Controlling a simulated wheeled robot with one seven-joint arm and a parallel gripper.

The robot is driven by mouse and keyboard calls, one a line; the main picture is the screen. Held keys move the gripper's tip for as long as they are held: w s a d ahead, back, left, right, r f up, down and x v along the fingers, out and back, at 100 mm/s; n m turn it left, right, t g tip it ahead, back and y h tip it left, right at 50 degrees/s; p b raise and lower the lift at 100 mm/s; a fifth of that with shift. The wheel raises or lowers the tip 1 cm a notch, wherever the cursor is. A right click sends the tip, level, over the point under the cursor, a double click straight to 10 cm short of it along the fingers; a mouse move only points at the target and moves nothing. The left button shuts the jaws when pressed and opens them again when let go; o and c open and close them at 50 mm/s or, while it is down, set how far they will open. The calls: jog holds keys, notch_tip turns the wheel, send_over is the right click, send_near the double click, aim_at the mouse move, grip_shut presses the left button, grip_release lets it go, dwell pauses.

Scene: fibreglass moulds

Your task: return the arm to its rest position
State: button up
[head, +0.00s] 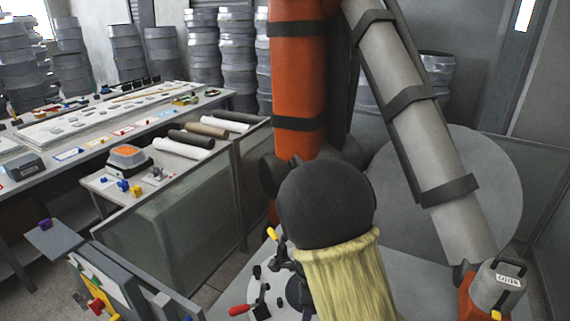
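No fingers of my gripper can be made out in the head view, so its opening and what it may hold do not show. A thick orange column (299,75) with black bands rises at the centre. A grey tube (405,100) with black bands slopes down to its right. I cannot tell whether either belongs to my arm. A black rounded cap (326,203) with a pale yellow fibre skirt (347,275) fills the lower middle and hides part of what lies behind.
A long workbench (218,98) with small parts stands at left, with rolls (206,130) nearby. Glass-like panels (180,222) fence the middle. A red-handled tool (239,310) is low centre. A labelled grey canister (497,287) is at lower right. Stacked drums (238,55) line the back.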

jog(key=s+d+r+n+t+b, duration=0.1)
jog(key=s+d+r+n, duration=0.2)
jog(key=n, duration=0.6)
jog(key=s+d+r+n+t+b, duration=0.1)
jog(key=s+d+r+n, duration=0.1)
jog(key=s+d+n, duration=0.5)
jog(key=shift+r+n+t+b, duration=0.3)
jog(key=shift+r+n+b, duration=0.1)
jog(key=shift+n, duration=0.8)
jog(key=shift+w, duration=0.15)
jog(key=shift+s, duration=0.2)
jog(key=shift+a, duration=0.15)
